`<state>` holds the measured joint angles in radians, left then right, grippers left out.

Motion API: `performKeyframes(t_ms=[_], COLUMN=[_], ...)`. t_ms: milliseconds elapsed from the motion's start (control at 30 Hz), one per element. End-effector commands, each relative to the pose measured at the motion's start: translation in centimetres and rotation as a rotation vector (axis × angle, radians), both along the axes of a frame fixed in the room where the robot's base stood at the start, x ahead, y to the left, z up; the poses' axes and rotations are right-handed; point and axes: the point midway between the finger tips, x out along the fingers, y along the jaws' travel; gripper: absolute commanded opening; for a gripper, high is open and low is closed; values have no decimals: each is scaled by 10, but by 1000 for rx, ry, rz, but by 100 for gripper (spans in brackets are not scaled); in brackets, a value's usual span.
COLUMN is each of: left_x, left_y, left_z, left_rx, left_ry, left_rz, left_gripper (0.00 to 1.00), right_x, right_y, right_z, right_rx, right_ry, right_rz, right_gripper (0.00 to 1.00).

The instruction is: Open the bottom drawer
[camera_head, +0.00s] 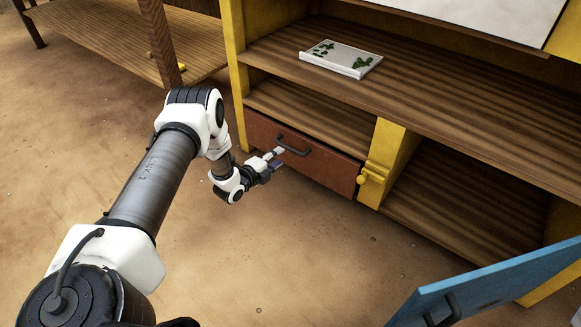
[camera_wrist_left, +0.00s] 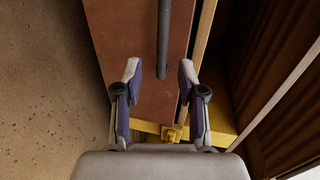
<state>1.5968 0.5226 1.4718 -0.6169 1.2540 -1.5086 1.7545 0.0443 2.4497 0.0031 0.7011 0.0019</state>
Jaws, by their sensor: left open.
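The bottom drawer (camera_head: 315,160) has a reddish-brown front and sits low in the yellow and wood stall, its front looking flush with the frame. Its dark bar handle (camera_head: 293,146) is near the upper middle of the front. My left gripper (camera_head: 275,155) is open and empty, just in front of the drawer beside the handle. In the left wrist view the drawer front (camera_wrist_left: 125,40) fills the middle, and the handle (camera_wrist_left: 163,45) runs down from the top edge, ahead of the spread fingers (camera_wrist_left: 160,75) and roughly between them. My right gripper is not in view.
A yellow post with a knob (camera_head: 362,179) stands right of the drawer. A blue door panel (camera_head: 490,285) swings out at the lower right. A white tray with green pieces (camera_head: 340,56) lies on the shelf above. The floor (camera_head: 270,260) before the drawer is clear.

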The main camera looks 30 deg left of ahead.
Motion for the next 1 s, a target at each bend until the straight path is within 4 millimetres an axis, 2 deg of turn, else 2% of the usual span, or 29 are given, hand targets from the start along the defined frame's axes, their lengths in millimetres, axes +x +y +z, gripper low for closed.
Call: performKeyframes(t_ms=[400, 533, 733, 833, 867, 1000], left_x=[67, 75, 75, 75, 75, 75], left_y=[-5, -5, -5, -5, -5, -5], left_z=[-16, -14, -13, -13, -13, -13], left_rx=[7, 6, 4, 4, 4, 4], left_ry=[-6, -4, -3, -2, -2, -2], left_rz=[-3, 0, 0, 0, 0, 0], left_gripper=[40, 40, 40, 5, 0, 0], right_x=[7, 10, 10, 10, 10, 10], right_y=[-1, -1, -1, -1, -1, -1], right_z=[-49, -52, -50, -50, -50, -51], right_rx=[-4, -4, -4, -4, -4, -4], right_ry=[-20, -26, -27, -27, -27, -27], right_rz=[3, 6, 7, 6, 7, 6], right_gripper=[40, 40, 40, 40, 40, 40])
